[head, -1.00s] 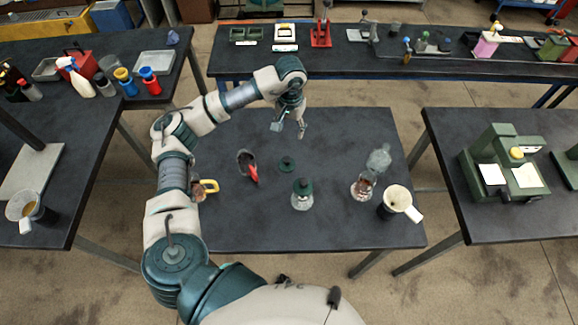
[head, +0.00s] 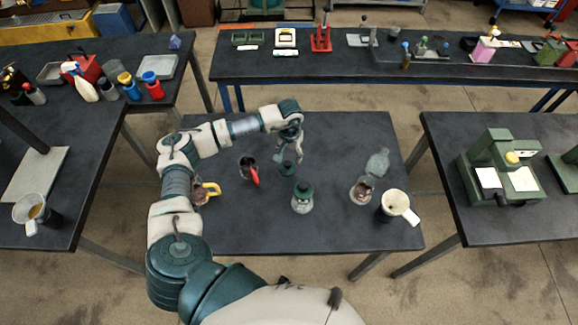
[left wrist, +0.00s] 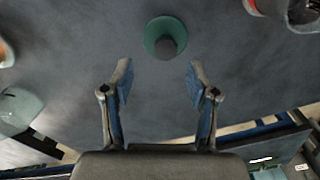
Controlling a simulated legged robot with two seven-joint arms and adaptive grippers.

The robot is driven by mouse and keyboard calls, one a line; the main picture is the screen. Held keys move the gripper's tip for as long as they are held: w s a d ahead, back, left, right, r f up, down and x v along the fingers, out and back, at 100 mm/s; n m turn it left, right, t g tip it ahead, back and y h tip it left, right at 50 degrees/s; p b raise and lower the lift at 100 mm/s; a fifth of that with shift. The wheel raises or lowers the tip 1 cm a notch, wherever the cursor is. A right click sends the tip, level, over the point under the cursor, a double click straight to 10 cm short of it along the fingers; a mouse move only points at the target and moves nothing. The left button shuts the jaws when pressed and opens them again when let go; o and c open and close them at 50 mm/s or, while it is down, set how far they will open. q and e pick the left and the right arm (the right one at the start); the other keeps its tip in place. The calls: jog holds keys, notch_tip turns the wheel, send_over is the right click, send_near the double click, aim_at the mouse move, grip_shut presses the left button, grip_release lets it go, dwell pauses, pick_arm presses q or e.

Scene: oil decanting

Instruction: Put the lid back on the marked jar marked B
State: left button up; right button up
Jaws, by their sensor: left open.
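A round dark green lid with a knob (head: 287,168) lies on the middle table. In the left wrist view the lid (left wrist: 165,38) is just beyond my fingertips, roughly centred between them. My left gripper (head: 290,152) is open and empty above the table, close to the lid; its spread fingers show in the left wrist view (left wrist: 160,80). A glass jar with a green top (head: 302,200) stands nearer me. An uncovered glass jar with reddish-brown contents (head: 361,193) stands to the right. A dark open vessel with a red part (head: 248,168) is left of the lid. I cannot read any letter.
A clear glass bottle (head: 378,162) stands behind the uncovered jar. A cream funnel-like cup (head: 396,202) is at the right. Side benches carry bottles and a green machine (head: 500,165).

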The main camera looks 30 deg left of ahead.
aim_at(288, 162)
pick_arm(q)
jog(key=shift+a+f, duration=0.15)
jog(key=shift+f, duration=0.1)
jog(key=shift+a+f, duration=0.1)
jog(key=shift+a, duration=0.3)
notch_tip(288, 162, down, 2)
jog(key=shift+s+a+f+p, duration=0.15)
jog(key=shift+f+p, duration=0.1)
jog(key=shift+p, duration=0.45)
jog(key=shift+d+f, duration=0.15)
jog(key=shift+f, duration=0.4)
jog(key=shift+d+f, duration=0.15)
jog(key=shift+f, duration=0.4)
jog(key=shift+d+f, duration=0.2)
jog(key=shift+d, duration=0.05)
jog(key=shift+a, duration=0.3)
jog(key=c, duration=0.8)
jog(key=shift+a+f, duration=0.1)
jog(key=shift+c, duration=0.7)
pick_arm(e)
jog(key=shift+a+r, duration=0.85)
jog(key=shift+r, duration=0.05)
